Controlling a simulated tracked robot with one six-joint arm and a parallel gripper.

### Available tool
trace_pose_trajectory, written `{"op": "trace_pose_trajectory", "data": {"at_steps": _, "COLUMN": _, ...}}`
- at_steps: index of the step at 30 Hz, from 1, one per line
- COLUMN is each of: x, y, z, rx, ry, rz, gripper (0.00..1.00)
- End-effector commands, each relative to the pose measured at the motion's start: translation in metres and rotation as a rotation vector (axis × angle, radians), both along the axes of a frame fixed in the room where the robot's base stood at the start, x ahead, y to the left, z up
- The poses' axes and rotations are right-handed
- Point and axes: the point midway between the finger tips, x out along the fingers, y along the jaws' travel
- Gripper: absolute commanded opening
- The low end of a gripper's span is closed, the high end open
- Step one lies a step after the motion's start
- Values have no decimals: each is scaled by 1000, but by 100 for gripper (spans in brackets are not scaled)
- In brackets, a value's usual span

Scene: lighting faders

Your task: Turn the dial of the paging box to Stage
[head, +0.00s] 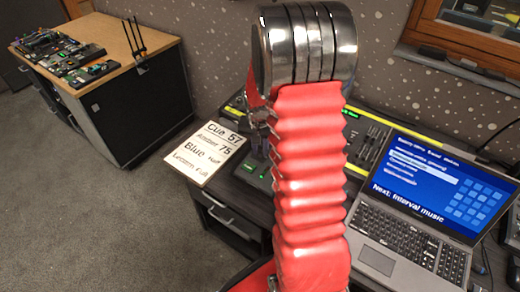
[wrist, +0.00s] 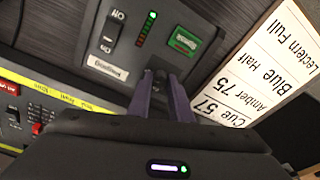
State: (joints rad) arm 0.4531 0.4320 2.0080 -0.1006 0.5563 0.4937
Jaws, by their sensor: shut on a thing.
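The paging box is a dark grey box on the desk. In the wrist view its face (wrist: 190,25) shows a toggle switch (wrist: 112,30), a column of small lights and a green display (wrist: 184,41). The display's word is too small to read surely. The dial (wrist: 160,74) is a small dark knob at the box's lower edge, mostly hidden between my fingertips. My gripper (wrist: 158,80) is shut on it from below in that view. I cannot tell where the dial points. In the head view the box (head: 256,172) is partly behind my red arm, and the gripper is mostly hidden.
A cue card (head: 206,153) lies left of the box; it also shows in the wrist view (wrist: 265,65). A fader desk with a yellow edge (head: 357,168) stands behind. An open laptop (head: 420,205) is at the right. A side cabinet (head: 135,100) stands across the floor.

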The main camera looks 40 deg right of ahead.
Motion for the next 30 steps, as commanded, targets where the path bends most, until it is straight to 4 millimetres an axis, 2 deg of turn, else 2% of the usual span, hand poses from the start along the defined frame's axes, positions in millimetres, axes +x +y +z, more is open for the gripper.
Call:
{"op": "trace_pose_trajectory", "data": {"at_steps": 1, "x": -6, "y": 1, "z": -4, "rx": 6, "ry": 12, "rz": -26, "gripper": 0}}
{"op": "trace_pose_trajectory", "data": {"at_steps": 9, "x": -6, "y": 1, "z": -4, "rx": 10, "ry": 1, "rz": -110, "gripper": 0}}
{"op": "trace_pose_trajectory", "data": {"at_steps": 22, "x": -5, "y": 2, "z": -4, "rx": 10, "ry": 1, "rz": -120, "gripper": 0}}
{"op": "trace_pose_trajectory", "data": {"at_steps": 23, "x": -5, "y": 2, "z": -4, "rx": 10, "ry": 1, "rz": -120, "gripper": 20}}
{"op": "trace_pose_trajectory", "data": {"at_steps": 30, "x": -3, "y": 1, "z": -2, "rx": 8, "ry": -6, "rz": -119, "gripper": 37}}
